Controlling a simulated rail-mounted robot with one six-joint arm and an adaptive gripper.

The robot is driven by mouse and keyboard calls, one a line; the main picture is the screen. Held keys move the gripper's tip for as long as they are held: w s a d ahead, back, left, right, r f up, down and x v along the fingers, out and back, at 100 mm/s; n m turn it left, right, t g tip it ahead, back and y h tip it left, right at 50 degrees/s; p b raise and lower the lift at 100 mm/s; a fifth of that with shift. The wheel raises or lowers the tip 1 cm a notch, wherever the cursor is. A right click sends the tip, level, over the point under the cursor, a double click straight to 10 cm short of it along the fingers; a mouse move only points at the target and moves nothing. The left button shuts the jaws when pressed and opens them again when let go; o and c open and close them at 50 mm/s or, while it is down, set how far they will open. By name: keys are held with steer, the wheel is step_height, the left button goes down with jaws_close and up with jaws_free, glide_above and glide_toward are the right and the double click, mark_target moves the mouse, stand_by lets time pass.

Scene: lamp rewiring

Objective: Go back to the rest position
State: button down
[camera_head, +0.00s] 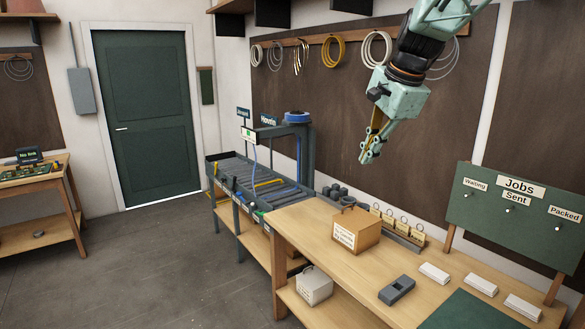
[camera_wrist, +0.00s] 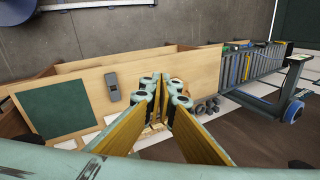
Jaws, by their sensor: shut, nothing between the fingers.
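My gripper (camera_head: 369,157) hangs in the air at the upper right of the head view, pointing down, above the workbench and in front of the dark wall panel. Its fingers are shut with nothing between them. In the wrist view my gripper (camera_wrist: 164,80) shows its fingertips close together over the workbench, with the yellow inner pads flaring toward the camera. No rest mark or stand shows in either view.
The workbench (camera_head: 300,222) bears a wooden box (camera_head: 357,232), a dark grey device (camera_head: 397,290), white blocks (camera_head: 434,272) and a green mat (camera_head: 475,312). A jobs board (camera_head: 520,218) stands at right. A roller rack (camera_head: 262,178) adjoins the bench. Cable coils (camera_head: 334,51) hang behind.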

steer(key=s+a+f+n+h+b, duration=0.15)
steer(key=s+n, duration=0.25)
steer(key=s, duration=1.1)
steer(key=s+f+n+y+b, duration=0.1)
steer(key=s+f+n+b, duration=0.15)
steer(key=s, duration=1.15)
steer(key=s+f+n+b, duration=0.2)
steer(key=s+f, duration=0.3)
steer(key=s, duration=0.7)
steer(key=s+d+f+n+h+b, duration=0.1)
steer(key=s+f+n, duration=0.4)
steer(key=s, duration=0.7)
steer(key=shift+d+f+g+b, duration=0.25)
steer(key=shift+f+g+b, duration=0.05)
steer(key=shift+f+b, duration=0.5)
